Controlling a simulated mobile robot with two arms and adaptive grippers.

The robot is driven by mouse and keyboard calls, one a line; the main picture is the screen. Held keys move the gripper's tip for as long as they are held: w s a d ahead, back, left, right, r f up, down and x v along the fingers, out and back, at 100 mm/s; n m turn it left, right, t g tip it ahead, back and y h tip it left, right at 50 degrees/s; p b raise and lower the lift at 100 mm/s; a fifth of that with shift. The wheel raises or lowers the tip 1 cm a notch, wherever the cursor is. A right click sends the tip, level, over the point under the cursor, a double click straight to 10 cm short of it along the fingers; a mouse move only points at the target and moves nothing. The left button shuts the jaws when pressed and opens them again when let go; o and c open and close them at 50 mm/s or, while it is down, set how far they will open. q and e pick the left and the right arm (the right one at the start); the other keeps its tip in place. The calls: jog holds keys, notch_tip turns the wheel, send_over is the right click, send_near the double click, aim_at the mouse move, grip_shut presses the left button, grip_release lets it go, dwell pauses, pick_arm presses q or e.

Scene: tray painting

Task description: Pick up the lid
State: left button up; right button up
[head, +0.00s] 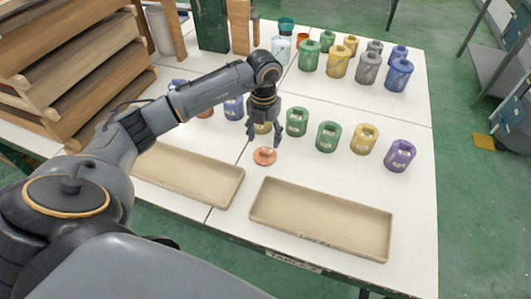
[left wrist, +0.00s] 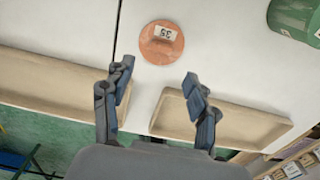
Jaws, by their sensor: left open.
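The lid (head: 265,156) is a small round orange-copper disc lying flat on the white table, just behind the gap between the two trays. In the left wrist view the lid (left wrist: 161,42) carries a white label with dark digits and lies beyond my fingertips, roughly centred between them. My left gripper (head: 263,136) points down above the table near the lid; its fingers are apart and empty. In the left wrist view my left gripper (left wrist: 158,82) shows both fingers spread, not touching the lid. My right gripper is in neither view.
Two beige trays, the left one (head: 190,197) and the right one (head: 320,253), lie at the table's front. Green, yellow and purple pots (head: 399,156) stand in a row behind them, with more pots further back. Stacked wooden trays (head: 75,60) rise at the left.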

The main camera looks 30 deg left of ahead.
aim_at(265, 151)
pick_arm(q)
jog(key=f, duration=0.2)
jog(key=f+p, duration=0.1)
jog(key=f, duration=0.1)
jog(key=w+f, duration=0.1)
jog(key=f, duration=0.1)
jog(key=shift+a+f, duration=0.1)
jog(key=shift+f, duration=0.3)
jog(key=shift+s, duration=0.1)
jog(key=c, duration=1)
